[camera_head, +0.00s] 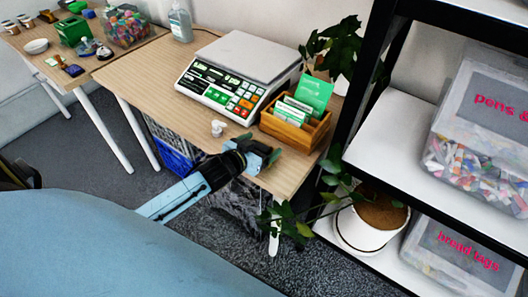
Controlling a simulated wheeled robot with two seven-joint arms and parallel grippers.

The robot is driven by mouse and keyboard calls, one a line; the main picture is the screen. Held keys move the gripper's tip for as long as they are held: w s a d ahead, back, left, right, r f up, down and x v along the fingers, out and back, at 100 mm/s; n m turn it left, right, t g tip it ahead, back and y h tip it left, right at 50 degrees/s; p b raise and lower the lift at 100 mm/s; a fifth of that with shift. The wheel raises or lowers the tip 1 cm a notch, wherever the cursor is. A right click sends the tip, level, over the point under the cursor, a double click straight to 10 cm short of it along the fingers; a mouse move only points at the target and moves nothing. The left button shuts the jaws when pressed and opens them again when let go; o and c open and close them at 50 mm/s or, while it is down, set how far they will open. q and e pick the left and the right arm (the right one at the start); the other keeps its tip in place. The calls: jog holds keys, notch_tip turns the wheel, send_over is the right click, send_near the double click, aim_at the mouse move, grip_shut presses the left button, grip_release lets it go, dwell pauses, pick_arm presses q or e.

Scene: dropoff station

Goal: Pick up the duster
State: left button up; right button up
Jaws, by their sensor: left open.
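I cannot make out a duster for certain in the head view. My left gripper (266,157) is open at the front edge of the wooden table (172,66), with nothing visible between its fingers. It is in front of the wooden card box (294,127) and to the lower right of a small white object (218,128) on the table. I cannot tell whether the gripper touches the table. My right gripper is not in view.
A scale (238,75) stands behind the gripper, with a spray bottle (180,23) behind it. A potted plant (367,220) and a black-framed shelf (400,130) with bins stand at right. Small objects and a green box (72,31) crowd the far-left table.

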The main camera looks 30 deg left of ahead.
pick_arm(q)
jog(key=shift+w+d+f, duration=0.1)
jog(key=shift+w+f, duration=0.1)
jog(key=shift+f, duration=0.2)
jog(key=shift+s+f, duration=0.1)
jog(key=shift+s, duration=0.05)
jog(key=c, duration=0.8)
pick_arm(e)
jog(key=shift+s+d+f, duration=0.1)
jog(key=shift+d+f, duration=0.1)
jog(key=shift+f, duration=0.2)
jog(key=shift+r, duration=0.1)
